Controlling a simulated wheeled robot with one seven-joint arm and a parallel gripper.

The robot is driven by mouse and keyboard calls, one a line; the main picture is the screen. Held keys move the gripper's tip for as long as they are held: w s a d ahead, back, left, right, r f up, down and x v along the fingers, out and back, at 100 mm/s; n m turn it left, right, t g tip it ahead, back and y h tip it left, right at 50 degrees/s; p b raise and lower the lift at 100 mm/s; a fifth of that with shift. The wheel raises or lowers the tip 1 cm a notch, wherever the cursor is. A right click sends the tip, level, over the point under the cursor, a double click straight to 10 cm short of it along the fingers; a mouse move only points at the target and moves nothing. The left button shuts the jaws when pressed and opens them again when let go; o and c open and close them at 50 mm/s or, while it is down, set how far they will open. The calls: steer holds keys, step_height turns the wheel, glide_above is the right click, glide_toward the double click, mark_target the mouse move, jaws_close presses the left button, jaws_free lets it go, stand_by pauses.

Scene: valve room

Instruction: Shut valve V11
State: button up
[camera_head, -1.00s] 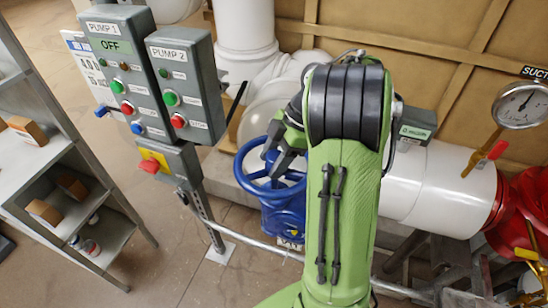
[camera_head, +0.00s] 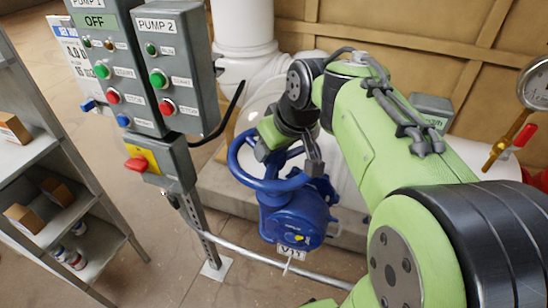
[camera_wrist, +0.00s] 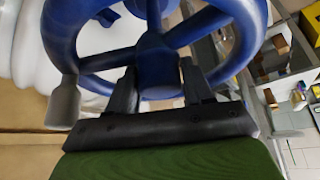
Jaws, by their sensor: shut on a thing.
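A valve with a blue handwheel (camera_head: 240,172) stands at the middle of the head view, its blue body (camera_head: 290,220) below the wheel. A white tag (camera_head: 291,253) hangs under the body and seems to read V11, partly hard to read. My gripper (camera_head: 287,160) is at the wheel, with its fingers reaching down into it. In the wrist view the blue wheel (camera_wrist: 68,50) fills the top, and my gripper (camera_wrist: 158,82) has its dark fingers on either side of a spoke near the hub. It is shut on the wheel. The exact contact is partly hidden.
The PUMP 1 (camera_head: 105,65) and PUMP 2 (camera_head: 170,80) control boxes stand close left of the wheel, with a red switch (camera_head: 137,164) below. A grey rail (camera_head: 250,250) runs low in front. A shelf (camera_head: 50,190) is at far left. A gauge (camera_head: 535,85) is at right.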

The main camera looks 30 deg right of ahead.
steer(key=m, duration=0.1)
steer(key=m+h, duration=0.1)
steer(key=m, duration=0.1)
steer(key=m+h, duration=0.1)
steer(key=shift+s+a+f+g, duration=0.1)
steer(key=shift+s+f+g, duration=0.05)
steer(key=shift+f+g, duration=0.15)
steer(key=m+h, duration=0.1)
steer(key=m, duration=0.1)
steer(key=m+g+p, duration=0.1)
steer(key=m, duration=0.1)
steer(key=shift+r+m+h, duration=0.2)
steer(key=shift+m+h, duration=0.2)
steer(key=m+p, duration=0.1)
steer(key=m, duration=0.1)
steer(key=m+g+h+p, duration=0.1)
steer(key=m+p, duration=0.1)
steer(key=shift+r+g, duration=0.15)
steer(key=shift+g, duration=0.15)
steer(key=shift+m+g+h+p, duration=0.5)
steer(key=shift+m+p, duration=0.3)
steer(key=shift+m, duration=0.4)
steer(key=m+g+p, duration=0.1)
steer(key=m, duration=0.2)
steer(key=shift+f, duration=0.25)
steer(key=o, duration=1)
steer(key=shift+o, duration=0.2)
